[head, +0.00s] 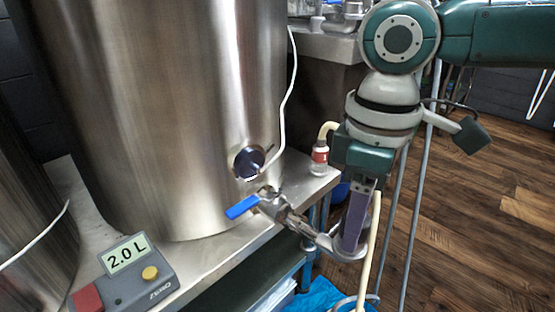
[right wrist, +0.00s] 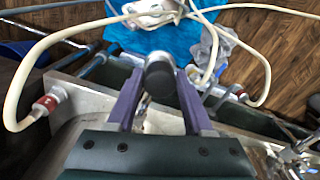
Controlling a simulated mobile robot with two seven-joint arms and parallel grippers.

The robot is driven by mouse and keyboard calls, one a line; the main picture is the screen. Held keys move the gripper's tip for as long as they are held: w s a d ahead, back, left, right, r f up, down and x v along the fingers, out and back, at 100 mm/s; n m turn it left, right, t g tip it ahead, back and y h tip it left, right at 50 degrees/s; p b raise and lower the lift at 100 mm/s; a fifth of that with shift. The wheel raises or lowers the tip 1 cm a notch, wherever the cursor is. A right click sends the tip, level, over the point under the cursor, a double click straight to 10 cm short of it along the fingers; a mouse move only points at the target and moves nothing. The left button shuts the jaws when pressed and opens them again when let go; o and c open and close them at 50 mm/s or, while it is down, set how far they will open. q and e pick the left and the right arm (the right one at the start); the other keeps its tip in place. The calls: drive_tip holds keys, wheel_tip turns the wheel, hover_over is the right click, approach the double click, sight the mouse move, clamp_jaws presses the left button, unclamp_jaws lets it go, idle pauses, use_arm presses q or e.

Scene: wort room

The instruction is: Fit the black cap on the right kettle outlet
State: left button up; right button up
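The large steel kettle (head: 190,100) fills the middle of the head view. Its outlet valve (head: 275,205) has a blue lever (head: 242,207), and the steel outlet pipe (head: 315,237) runs right and down to a curved end. My right gripper (head: 353,235) points down at that end, its purple finger overlapping it in the picture. In the right wrist view, a round dark piece, seemingly the black cap (right wrist: 160,80), sits between the two purple fingers, which press on its sides. Whether it touches the outlet is hidden. My left gripper is out of view.
A grey box (head: 125,285) showing "2.0 L" stands on the steel bench (head: 215,250). Pale hoses (right wrist: 262,70) hang near the gripper. Open wooden floor (head: 470,220) lies right.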

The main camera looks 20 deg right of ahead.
drive_tip(key=o, duration=0.5)
wheel_tip(320, 180, up, 10)
drive_tip(key=p, duration=0.4)
drive_tip(key=shift+p, duration=0.3)
drive_tip(key=s+a+r+n+t+y+p, duration=0.15)
drive_tip(key=s+a+r+p, duration=0.25)
drive_tip(key=a+r+p, duration=0.45)
drive_tip(key=s+a+r+m+t+y+p, duration=0.1)
drive_tip(key=s+a+r+y+p, duration=0.3)
drive_tip(key=p, duration=0.7)
drive_tip(key=s+d+r+m+h+p, duration=0.3)
drive_tip(key=s+d+r+p, duration=0.15)
drive_tip(key=r+p, duration=0.25)
drive_tip(key=s+d+r+m+h+p, duration=0.3)
drive_tip(key=s+d+r+m+p, duration=0.15)
drive_tip(key=r+p, duration=0.3)
drive_tip(key=shift+n+t+y, duration=0.35)
drive_tip(key=shift+n+t, duration=0.2)
drive_tip(key=shift+n, duration=0.05)
drive_tip(key=r+p, duration=2.4)
drive_tip(key=w+r+p, duration=0.1)
drive_tip(key=r+p, duration=1.1)
drive_tip(key=shift+d+r+p, duration=0.15)
drive_tip(key=shift+r+p, duration=0.15)
drive_tip(key=shift+r, duration=0.1)
